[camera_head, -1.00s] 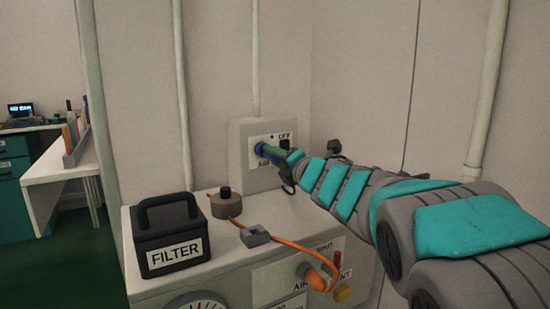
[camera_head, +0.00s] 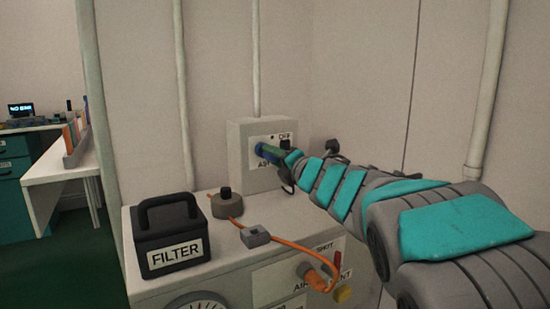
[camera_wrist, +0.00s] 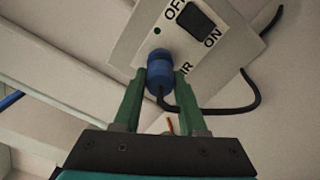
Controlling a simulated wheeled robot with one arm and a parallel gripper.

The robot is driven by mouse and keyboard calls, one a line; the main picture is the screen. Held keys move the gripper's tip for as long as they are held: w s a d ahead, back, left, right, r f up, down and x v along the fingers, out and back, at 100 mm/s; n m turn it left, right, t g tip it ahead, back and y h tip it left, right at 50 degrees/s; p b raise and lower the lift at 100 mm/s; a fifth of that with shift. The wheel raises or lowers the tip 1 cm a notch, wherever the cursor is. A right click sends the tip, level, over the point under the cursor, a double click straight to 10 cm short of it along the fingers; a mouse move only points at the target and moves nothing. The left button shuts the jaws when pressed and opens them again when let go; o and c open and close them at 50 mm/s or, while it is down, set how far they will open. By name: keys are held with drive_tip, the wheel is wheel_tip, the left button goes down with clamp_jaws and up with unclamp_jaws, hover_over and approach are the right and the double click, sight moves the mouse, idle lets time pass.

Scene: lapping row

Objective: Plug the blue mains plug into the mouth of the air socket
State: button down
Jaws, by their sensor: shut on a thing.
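My gripper (camera_wrist: 160,98) is shut on the blue mains plug (camera_wrist: 160,72), with one green finger on each side of it. In the head view my gripper (camera_head: 272,154) reaches from the right to the wall box, and the plug's blue end (camera_head: 260,149) shows at the plate. The plug's front end is against or very near the air socket's plate (camera_wrist: 150,50) and covers the mouth. I cannot tell how deep it sits. A black cable (camera_wrist: 235,109) leaves the plug and curves right.
A black OFF/ON switch (camera_wrist: 196,20) is beside the plug on the plate. On the cabinet below stand a black FILTER box (camera_head: 170,232), a dark knob (camera_head: 226,203) and a grey block (camera_head: 255,236) with an orange cable (camera_head: 290,250). Pipes run up the wall.

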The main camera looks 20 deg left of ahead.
drive_tip(key=shift+x, duration=0.95)
drive_tip(key=shift+c, duration=1.9)
unclamp_jaws()
drive_tip(key=v, duration=0.7)
drive_tip(key=shift+s+d, duration=0.25)
drive_tip(key=shift+s, duration=0.05)
